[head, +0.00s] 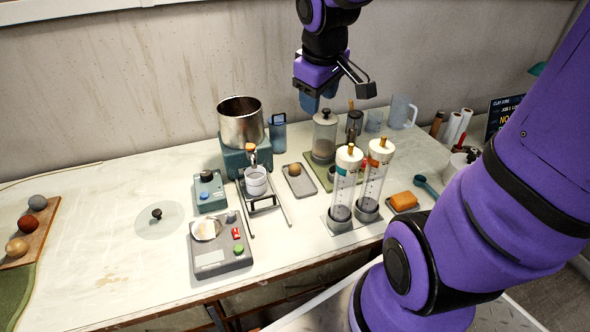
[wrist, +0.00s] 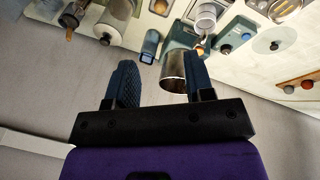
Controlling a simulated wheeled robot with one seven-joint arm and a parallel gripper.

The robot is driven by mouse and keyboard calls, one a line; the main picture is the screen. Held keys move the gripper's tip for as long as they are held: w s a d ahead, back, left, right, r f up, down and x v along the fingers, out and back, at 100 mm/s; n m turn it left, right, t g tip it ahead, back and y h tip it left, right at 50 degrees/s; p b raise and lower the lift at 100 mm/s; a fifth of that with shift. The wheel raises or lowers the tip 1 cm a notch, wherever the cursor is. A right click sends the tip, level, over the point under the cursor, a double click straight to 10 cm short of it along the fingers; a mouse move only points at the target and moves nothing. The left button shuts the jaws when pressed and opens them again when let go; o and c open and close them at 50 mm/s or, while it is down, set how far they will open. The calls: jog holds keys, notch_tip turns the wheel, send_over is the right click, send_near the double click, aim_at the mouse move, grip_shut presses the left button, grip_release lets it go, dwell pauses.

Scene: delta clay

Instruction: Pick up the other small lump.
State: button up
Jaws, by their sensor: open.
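A small brown lump (head: 294,169) lies on a small grey tray (head: 305,188) near the middle of the bench; it also shows at the top edge of the wrist view (wrist: 160,5). Three round lumps sit on a wooden board (head: 42,238) at the far left: a grey one (head: 38,202), a red-brown one (head: 28,224) and a tan one (head: 17,247). I cannot tell which lump the task means. My gripper (head: 341,93) is open and empty, high above the back of the bench. In the wrist view its fingers (wrist: 160,65) are wide apart with nothing held.
A steel pot (head: 240,122) stands on a teal base behind a white cup (head: 256,181). Two tall clear cylinders (head: 343,185) (head: 373,180) stand right of the tray. A grey scale (head: 221,258) is in front. An orange block (head: 404,201) lies at right. The left bench is mostly clear.

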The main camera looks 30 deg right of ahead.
jog(key=w+d+f+n+g+y, duration=0.1)
jog(key=w+d+f+n, duration=0.25)
jog(key=w+f, duration=0.5)
jog(key=n+t+y, duration=0.1)
jog(key=n+y, duration=0.1)
jog(key=y, duration=0.2)
send_near(292, 172)
jog(key=shift+x, duration=3.3)
jog(key=c, duration=0.5)
